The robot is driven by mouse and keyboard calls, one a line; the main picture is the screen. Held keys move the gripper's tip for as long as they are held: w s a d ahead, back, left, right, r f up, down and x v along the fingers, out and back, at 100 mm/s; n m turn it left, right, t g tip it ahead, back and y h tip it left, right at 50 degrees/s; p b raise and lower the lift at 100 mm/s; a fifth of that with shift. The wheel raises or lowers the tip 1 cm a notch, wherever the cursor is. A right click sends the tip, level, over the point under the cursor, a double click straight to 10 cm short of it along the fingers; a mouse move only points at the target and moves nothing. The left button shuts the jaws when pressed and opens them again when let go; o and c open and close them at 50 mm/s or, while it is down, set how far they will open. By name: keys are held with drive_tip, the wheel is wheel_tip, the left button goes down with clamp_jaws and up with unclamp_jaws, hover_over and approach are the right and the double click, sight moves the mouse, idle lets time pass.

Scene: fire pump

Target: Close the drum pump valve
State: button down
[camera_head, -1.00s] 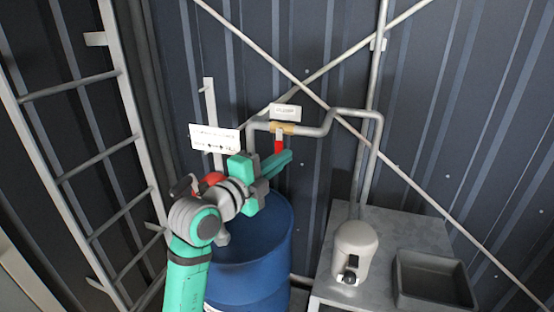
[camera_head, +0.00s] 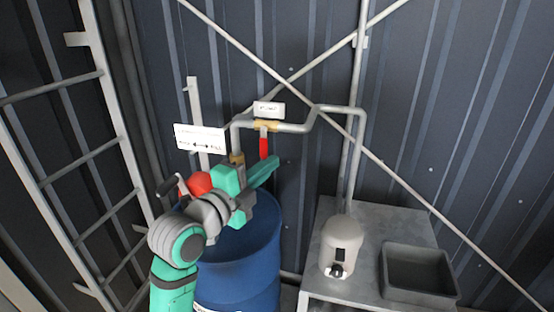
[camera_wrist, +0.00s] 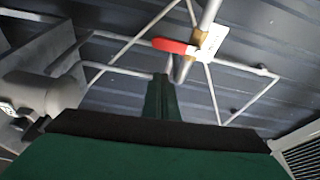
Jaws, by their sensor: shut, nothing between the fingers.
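The valve has a brass body (camera_head: 264,126) on the grey pipe above the blue drum (camera_head: 240,265). Its red lever (camera_head: 264,147) hangs straight down from the pipe in the head view. In the wrist view the red lever (camera_wrist: 172,46) points left from the brass body (camera_wrist: 199,40). My gripper (camera_head: 275,163) is shut and empty, its fingertips just below the lever's lower end. In the wrist view the closed fingertips (camera_wrist: 163,78) are below the lever with a visible gap. The drum's top is partly hidden by my arm.
A white sign (camera_head: 200,138) and a red round part (camera_head: 200,183) are left of the valve. A ladder (camera_head: 75,160) stands at the left. A metal table (camera_head: 375,235) at the right holds a beige container (camera_head: 341,245) and a grey tray (camera_head: 418,275). Diagonal braces cross the wall.

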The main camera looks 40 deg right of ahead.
drive_tip(key=v, duration=0.5)
drive_tip(key=shift+s+a, duration=0.1)
drive_tip(key=shift+s, duration=0.25)
drive_tip(key=shift+w, duration=0.1)
